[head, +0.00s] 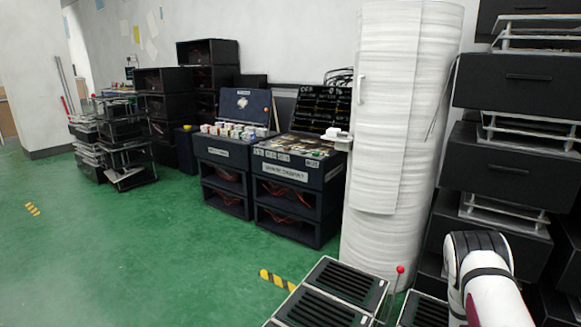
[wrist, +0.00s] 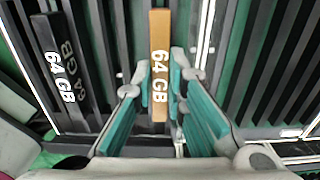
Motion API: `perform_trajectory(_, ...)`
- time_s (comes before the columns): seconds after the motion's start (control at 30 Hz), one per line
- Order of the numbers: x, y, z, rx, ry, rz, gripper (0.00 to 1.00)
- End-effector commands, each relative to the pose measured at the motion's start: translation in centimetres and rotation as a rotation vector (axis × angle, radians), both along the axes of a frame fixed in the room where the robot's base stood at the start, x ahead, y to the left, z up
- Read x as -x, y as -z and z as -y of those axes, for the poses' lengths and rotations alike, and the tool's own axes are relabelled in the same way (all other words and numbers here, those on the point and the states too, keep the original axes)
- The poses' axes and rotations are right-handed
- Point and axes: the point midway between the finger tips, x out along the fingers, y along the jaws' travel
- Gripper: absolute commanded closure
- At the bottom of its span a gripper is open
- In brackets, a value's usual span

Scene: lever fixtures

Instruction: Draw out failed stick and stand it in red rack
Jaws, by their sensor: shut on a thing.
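My gripper (wrist: 162,76) is shut on a tan stick (wrist: 159,32) marked "64 GB" in the wrist view, with a teal-padded finger on each side of it. The stick points away between dark slotted rows. I cannot tell whether its far end is still seated in a slot. A black stick (wrist: 58,72), also marked "64 GB", stands to the left among the dark rows. No red rack can be made out in either view. In the head view my gripper is out of sight; only part of my arm shows at the lower right.
Black slotted units (head: 345,283) stand at the bottom of the head view, beside a thin lever with a red knob (head: 400,269). A white wrapped column (head: 395,140) rises behind them. Dark drawer stacks (head: 505,140) stand at the right. Green floor (head: 130,260) is open at the left.

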Motion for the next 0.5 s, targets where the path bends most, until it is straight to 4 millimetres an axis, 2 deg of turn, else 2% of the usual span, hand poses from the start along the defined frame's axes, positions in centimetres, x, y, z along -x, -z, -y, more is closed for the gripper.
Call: perform_trajectory(0.5, 0.02, -0.56, 0.00, 0.000, 0.000, 0.000, 1.00)
